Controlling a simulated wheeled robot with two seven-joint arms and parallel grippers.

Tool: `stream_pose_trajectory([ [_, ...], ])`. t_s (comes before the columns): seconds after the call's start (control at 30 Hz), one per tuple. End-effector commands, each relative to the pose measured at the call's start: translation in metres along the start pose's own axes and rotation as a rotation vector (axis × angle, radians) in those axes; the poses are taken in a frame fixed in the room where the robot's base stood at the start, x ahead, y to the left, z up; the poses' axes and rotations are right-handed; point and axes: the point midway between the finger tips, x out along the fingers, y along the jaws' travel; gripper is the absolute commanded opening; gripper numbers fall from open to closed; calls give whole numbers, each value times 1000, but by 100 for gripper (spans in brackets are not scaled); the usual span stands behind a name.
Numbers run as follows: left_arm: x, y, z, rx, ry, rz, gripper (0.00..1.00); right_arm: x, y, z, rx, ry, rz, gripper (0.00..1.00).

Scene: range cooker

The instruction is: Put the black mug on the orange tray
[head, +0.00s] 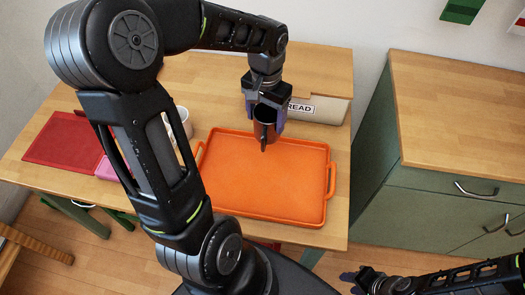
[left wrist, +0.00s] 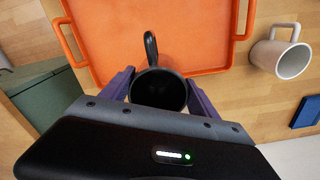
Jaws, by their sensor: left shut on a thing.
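The black mug (head: 264,124) is upright between the fingers of my left gripper (head: 266,112), which is shut on it. In the head view it is over the back edge of the orange tray (head: 262,178). In the left wrist view the black mug (left wrist: 159,90) shows from above, its handle pointing toward the tray (left wrist: 188,72); I cannot tell its exact height. The tray's visible surface is bare. My right gripper (head: 362,280) is at the bottom right of the head view, away from the table; its fingers are too dark and small to read.
A red mat (head: 64,140) and a pink item (head: 106,169) lie at left. A bread box (head: 318,108) stands behind the tray.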

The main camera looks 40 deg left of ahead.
Motion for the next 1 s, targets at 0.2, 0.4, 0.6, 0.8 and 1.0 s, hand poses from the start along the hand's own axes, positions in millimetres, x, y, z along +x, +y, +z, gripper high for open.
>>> stream_pose_trajectory([
  [0.2, 39, 0, 1, 1, -6, 1, 13, -4, -1, 0, 0, -1, 1, 36],
  [0.4, 52, 0, 0, 1, 0, -1, 13, -4, -1, 1, 1, -1, 2, 36],
  [0.6, 52, 0, 0, 0, 0, -1, 13, -4, -1, 1, 1, -2, 2, 36],
  [0.8, 72, 0, 1, 2, -5, 1, 13, -6, -2, 1, 1, -2, 2, 36],
  [1.0, 90, 0, 0, 1, -1, 0, 13, -7, -2, 1, 1, -3, 3, 36],
])
